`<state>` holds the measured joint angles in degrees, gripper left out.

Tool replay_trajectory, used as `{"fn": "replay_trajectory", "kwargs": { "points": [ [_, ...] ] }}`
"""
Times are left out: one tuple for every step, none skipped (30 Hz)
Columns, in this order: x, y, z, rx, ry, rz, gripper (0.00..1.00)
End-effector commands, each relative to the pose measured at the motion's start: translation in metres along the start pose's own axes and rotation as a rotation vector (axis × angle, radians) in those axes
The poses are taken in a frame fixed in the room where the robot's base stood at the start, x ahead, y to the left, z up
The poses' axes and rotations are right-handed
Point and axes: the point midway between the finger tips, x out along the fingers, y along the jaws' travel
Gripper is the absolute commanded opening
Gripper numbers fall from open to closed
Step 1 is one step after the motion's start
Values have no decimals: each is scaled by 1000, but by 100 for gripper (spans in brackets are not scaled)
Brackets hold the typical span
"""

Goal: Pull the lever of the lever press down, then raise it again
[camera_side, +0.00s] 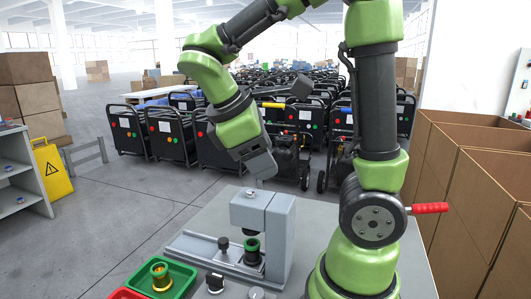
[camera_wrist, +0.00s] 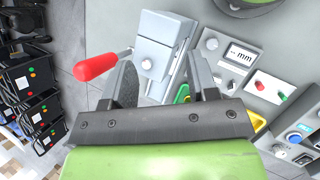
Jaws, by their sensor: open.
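The grey lever press (camera_side: 280,235) stands on the bench in the side view, with a dark and green part under its head. Its head (camera_wrist: 155,60) also shows in the wrist view. The lever has a red grip (camera_wrist: 95,67) on a thin metal rod that sticks out left of the press there. In the side view a red handle (camera_side: 428,208) shows right of my arm link, which hides what lies behind it. My gripper (camera_side: 261,182) is above the press, pointing down. In the wrist view my gripper (camera_wrist: 163,82) is open and empty; the red grip lies outside its left finger.
A green tray (camera_side: 185,282) with a green and yellow part and a red tray (camera_side: 122,294) are at the bench front. A display unit reading "mm" (camera_wrist: 240,54) and a button box (camera_wrist: 270,88) sit right of the press. Cardboard boxes (camera_side: 487,165) stand at right.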

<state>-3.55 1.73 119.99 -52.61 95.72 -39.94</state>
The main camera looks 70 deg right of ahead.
Motion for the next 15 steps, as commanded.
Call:
{"fn": "replay_trajectory", "kwargs": {
  "points": [
    [3, 10, -6, -79, -123, 41, 54],
    [4, 16, -9, -123, -192, 65, 54],
    [6, 24, -13, -179, -284, 97, 54],
    [6, 30, -17, -217, -351, 119, 54],
    [7, 35, -21, -254, -418, 139, 54],
    [8, 42, -27, -300, -504, 166, 54],
    [9, 45, -32, -331, -566, 184, 54],
    [10, 49, -38, -360, -625, 201, 54],
    [12, 52, -45, -393, -697, 221, 54],
    [13, 54, -51, -414, -745, 235, 54],
    [14, 56, -56, -433, -790, 248, 54],
    [16, 58, -62, -453, -842, 263, 54],
    [18, 58, -66, -467, -876, 272, 54],
    [20, 59, -70, -477, -905, 280, 54],
    [21, 59, -74, -488, -937, 290, 54]
  ]
}}
